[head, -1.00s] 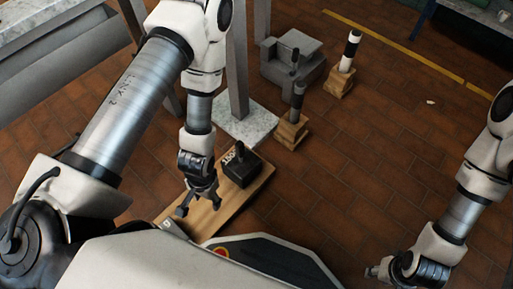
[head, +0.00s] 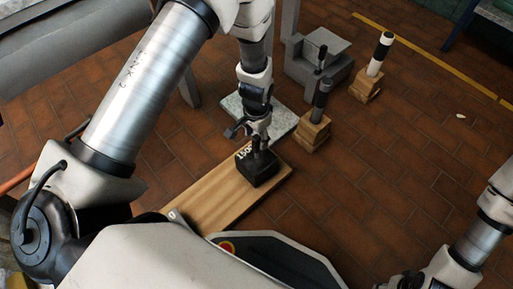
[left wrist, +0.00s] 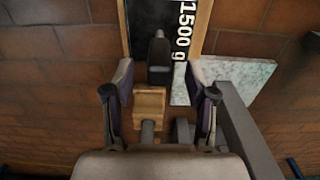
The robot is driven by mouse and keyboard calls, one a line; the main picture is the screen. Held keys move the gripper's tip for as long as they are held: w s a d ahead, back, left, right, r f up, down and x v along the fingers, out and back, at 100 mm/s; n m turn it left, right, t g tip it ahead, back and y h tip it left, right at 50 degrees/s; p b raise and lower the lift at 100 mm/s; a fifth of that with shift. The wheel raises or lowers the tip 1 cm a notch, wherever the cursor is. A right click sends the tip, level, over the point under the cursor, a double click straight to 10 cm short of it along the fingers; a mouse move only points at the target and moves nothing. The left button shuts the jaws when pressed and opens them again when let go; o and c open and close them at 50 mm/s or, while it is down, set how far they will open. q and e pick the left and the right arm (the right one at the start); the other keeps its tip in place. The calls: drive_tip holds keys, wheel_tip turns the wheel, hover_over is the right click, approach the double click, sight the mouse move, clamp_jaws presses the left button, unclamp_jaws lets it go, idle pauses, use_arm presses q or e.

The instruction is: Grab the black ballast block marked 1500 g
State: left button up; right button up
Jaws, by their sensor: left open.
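The black ballast block (head: 262,172) lies on a wooden board, its white marking partly hidden by my left gripper in the head view. In the left wrist view the block (left wrist: 150,22) reads "1500 g". Its dark upright handle (left wrist: 159,58) stands between my left fingers with gaps on both sides. My left gripper (head: 250,136) is above the block, open and holding nothing; its spread fingers also show in the left wrist view (left wrist: 161,92). My right gripper (head: 398,282) is at the bottom right edge, largely cut off, far from the block.
The wooden board (head: 212,200) lies at an angle beside a pale marble slab (head: 279,120). Behind stand a dark post on a wooden base (head: 313,135), a grey stepped block (head: 325,72) and a black-and-white post (head: 377,58).

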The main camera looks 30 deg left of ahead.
use_arm(q)
wheel_tip(320, 180, down, 2)
drive_tip(key=shift+f, duration=0.1)
drive_tip(key=shift+r, duration=0.2)
clamp_jaws()
